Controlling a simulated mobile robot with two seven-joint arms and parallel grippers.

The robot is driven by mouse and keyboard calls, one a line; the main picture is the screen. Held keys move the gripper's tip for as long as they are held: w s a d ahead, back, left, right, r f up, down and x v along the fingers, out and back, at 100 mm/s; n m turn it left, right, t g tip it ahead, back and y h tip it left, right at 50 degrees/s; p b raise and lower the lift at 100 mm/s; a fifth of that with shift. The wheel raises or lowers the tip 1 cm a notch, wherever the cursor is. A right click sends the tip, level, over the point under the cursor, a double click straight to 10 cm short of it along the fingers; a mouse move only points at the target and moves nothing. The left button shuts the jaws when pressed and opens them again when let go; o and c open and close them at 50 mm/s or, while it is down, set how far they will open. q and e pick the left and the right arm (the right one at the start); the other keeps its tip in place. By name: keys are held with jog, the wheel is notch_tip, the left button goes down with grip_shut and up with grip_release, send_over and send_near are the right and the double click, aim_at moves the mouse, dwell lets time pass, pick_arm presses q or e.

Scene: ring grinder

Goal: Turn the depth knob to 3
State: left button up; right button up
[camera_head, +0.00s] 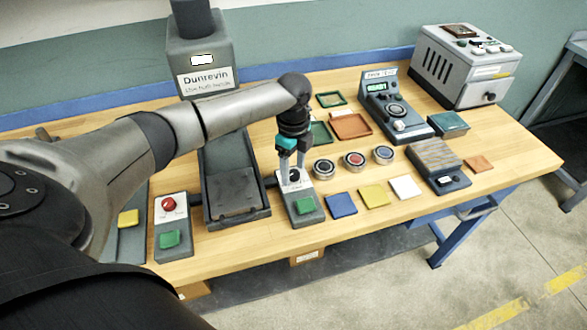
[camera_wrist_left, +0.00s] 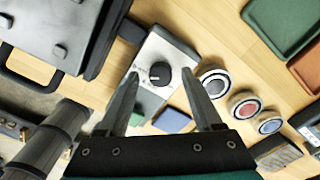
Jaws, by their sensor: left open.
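The dark round depth knob (camera_wrist_left: 160,74) sits on a light plate at one end of a small control box (camera_head: 308,218). Small dial marks surround the knob, but their numbers and the pointer's setting are too small to read. The box has a green button (camera_head: 305,206) at its near end. My left gripper (camera_head: 290,181) points down over the knob end of the box. In the left wrist view its open fingers (camera_wrist_left: 160,76) stand on either side of the knob, with a gap on both sides. I cannot tell how far the fingertips are above the plate. My right gripper is not in view.
The Dunrevin machine (camera_head: 200,55), with its dark tray (camera_head: 233,192), stands left of the control box. A red-button box (camera_head: 171,226) is further left. Several round tins (camera_head: 354,160) and coloured squares (camera_head: 374,196) lie to the right. A digital gauge (camera_head: 396,108) stands behind.

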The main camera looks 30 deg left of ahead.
pick_arm(q)
jog(key=shift+f, duration=0.25)
grip_shut()
dwell(0.4)
